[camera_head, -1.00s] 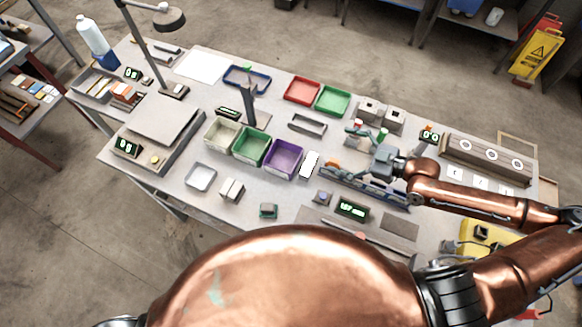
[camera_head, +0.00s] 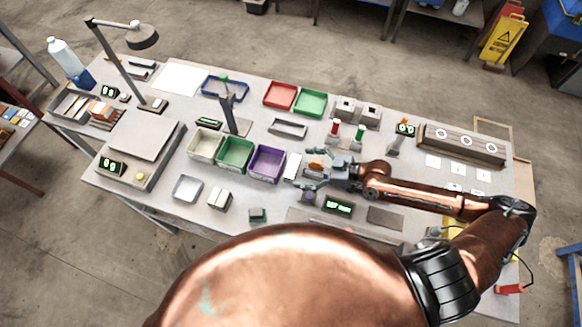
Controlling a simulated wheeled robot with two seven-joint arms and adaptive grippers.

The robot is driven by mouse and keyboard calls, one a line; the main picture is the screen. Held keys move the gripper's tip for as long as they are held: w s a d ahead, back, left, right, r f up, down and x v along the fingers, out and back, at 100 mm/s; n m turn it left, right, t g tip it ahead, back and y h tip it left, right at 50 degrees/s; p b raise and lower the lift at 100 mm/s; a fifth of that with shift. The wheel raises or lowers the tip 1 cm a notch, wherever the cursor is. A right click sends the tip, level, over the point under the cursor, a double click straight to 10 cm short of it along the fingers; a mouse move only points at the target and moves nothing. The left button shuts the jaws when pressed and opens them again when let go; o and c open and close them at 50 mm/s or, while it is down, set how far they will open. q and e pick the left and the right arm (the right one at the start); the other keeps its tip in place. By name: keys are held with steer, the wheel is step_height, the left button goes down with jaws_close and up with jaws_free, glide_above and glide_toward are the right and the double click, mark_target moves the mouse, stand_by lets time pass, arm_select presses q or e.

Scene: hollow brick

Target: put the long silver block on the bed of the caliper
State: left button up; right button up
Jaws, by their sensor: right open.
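My right gripper (camera_head: 309,174) reaches in from the right, low over the front middle of the table. Its fingers point left and are spread, with nothing clearly between them. A pale upright block (camera_head: 291,166) stands just left of the fingertips, beside the purple bin; I cannot tell whether they touch. A small green-lit display (camera_head: 338,206) stands in front of the gripper. I cannot surely pick out the long silver block. My left gripper is out of view.
A purple bin (camera_head: 267,149), green bin (camera_head: 219,165) and cream bin (camera_head: 190,145) stand left of the gripper. A grey hollow tray (camera_head: 288,128) lies behind. Red and green posts stand behind my arm.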

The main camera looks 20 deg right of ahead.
mark_target(293, 169)
steer(key=shift+x, duration=1.35)
steer(key=shift+c, duration=0.4)
steer(key=shift+r, duration=0.1)
steer(key=c, duration=1.9)
